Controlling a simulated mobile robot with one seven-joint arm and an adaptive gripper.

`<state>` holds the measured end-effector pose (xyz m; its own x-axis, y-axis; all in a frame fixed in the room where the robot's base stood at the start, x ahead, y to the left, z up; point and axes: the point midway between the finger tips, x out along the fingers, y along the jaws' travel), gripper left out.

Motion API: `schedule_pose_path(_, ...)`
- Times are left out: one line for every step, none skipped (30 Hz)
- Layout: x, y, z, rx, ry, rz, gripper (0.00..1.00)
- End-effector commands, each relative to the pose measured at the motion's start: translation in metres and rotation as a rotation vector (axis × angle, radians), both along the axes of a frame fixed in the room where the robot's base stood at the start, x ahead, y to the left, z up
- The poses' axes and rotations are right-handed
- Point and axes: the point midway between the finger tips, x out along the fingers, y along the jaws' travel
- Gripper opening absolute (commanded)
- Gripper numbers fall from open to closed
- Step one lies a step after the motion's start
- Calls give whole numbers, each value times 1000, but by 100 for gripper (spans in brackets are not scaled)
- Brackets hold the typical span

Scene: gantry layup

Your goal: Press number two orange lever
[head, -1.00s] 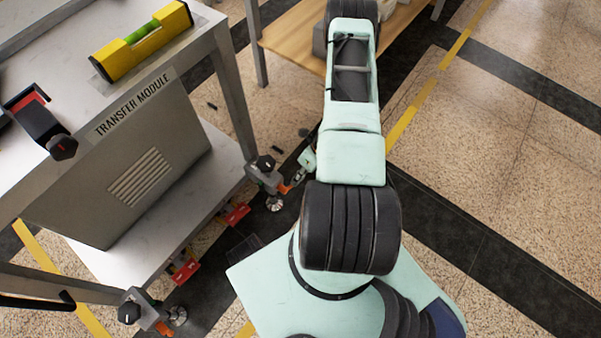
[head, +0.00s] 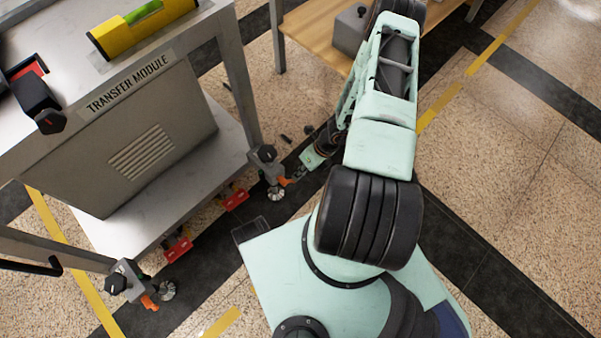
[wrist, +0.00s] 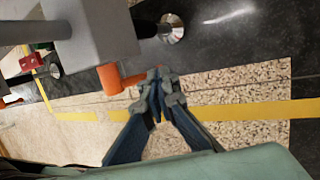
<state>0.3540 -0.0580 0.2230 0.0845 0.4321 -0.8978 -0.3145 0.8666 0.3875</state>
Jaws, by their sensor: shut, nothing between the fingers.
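An orange lever (head: 284,181) sticks out from the grey caster bracket at the foot of the bench's right leg. A second orange lever (head: 149,302) is on the caster at the lower left. No number shows on either. In the wrist view one orange lever (wrist: 120,78) projects from a grey block, pointing right towards my fingers. My gripper (wrist: 158,88) is shut and empty, its tips just right of the lever's end, with a small gap seeming to show.
The transfer module bench (head: 233,75) stands at left, with a yellow level (head: 140,27) on top. Red blocks (head: 177,249) lie along its lower shelf edge. A wooden table (head: 310,32) is behind. Open floor lies to the right.

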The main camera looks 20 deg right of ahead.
Motion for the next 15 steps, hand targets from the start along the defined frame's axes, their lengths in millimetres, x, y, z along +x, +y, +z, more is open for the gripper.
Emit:
schedule_pose_path(0, 0, -3, 0, 0, 0, 0)
schedule_pose_path(0, 0, -4, 0, 0, 0, 0)
schedule_pose_path(-1, 1, -7, 0, 0, 0, 0)
schedule_pose_path(-1, 1, -8, 0, 0, 0, 0)
schedule_pose_path(-1, 2, -10, 0, 1, 0, 0)
schedule_pose_path(-2, 2, -12, 0, 1, 0, 0)
schedule_pose_path(-2, 3, -13, 0, 1, 0, 0)
schedule_pose_path(-2, 3, -14, 0, 1, -1, 0)
schedule_pose_path(-2, 4, -16, 0, 0, -1, 0)
schedule_pose_path(-2, 5, -17, 0, 0, -1, 0)
schedule_pose_path(-2, 6, -18, 0, 0, -1, 0)
schedule_pose_path(-2, 5, -16, 0, 0, 0, 0)
schedule_pose_path(-2, 5, -16, 0, 0, 0, 0)
schedule_pose_path(-2, 5, -16, 0, 0, 0, 0)
schedule_pose_path(-2, 5, -16, 0, 0, 0, 0)
